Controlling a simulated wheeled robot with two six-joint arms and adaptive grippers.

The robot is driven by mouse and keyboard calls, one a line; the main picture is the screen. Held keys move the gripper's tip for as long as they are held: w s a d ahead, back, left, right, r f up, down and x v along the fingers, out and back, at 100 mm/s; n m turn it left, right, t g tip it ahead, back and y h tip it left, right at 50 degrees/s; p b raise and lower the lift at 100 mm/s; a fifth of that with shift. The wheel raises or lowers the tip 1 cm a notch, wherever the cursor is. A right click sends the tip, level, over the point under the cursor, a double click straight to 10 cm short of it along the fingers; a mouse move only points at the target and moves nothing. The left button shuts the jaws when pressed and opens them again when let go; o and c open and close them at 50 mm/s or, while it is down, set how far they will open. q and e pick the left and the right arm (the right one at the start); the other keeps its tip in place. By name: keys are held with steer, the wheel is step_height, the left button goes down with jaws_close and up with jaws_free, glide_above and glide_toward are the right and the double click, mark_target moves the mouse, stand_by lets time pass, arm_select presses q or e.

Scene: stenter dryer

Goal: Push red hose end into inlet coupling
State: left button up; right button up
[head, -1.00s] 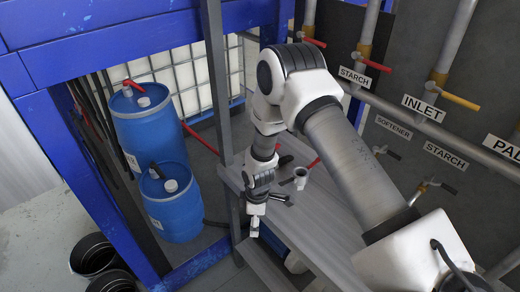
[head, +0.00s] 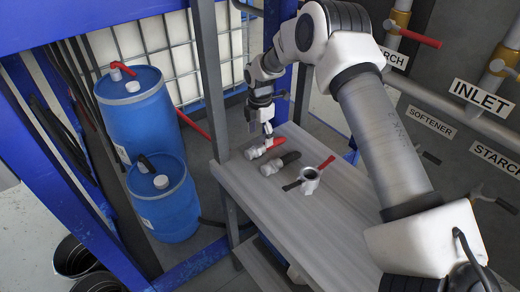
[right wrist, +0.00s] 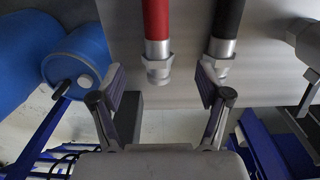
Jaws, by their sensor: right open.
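The red hose end (head: 264,147), a red hose with a silver metal tip, lies on the grey bench near its far left corner. In the right wrist view the red hose end (right wrist: 158,60) points toward my right gripper (right wrist: 162,72). My right gripper (head: 266,128) is open and empty, with the red hose tip between the lines of its two fingers. A black hose end (right wrist: 224,48) lies beside it, close to the right finger. A sign reading INLET (head: 481,98) is on the dark panel at right; I cannot make out which fitting is the inlet coupling. My left gripper is not in view.
A grey fitting with red and black levers (head: 310,181) stands on the bench (head: 300,230). Blue drums (head: 133,110) stand at left behind a frame post (head: 211,90). Pipes and valves line the panel. The front of the bench is clear.

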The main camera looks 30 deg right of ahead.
mark_target(260, 146)
steer(key=f+p, duration=0.1)
steer(key=f, duration=0.3)
steer(key=f+p, duration=0.1)
steer(key=shift+w+d+f+p, duration=0.2)
steer(key=shift+w+f+p, duration=0.1)
steer(key=shift+f, duration=0.3)
steer(key=shift+s+a+r, duration=0.1)
steer(key=shift+s+a, duration=0.05)
steer(key=shift+c, duration=0.7)
steer(key=c, duration=1.2)
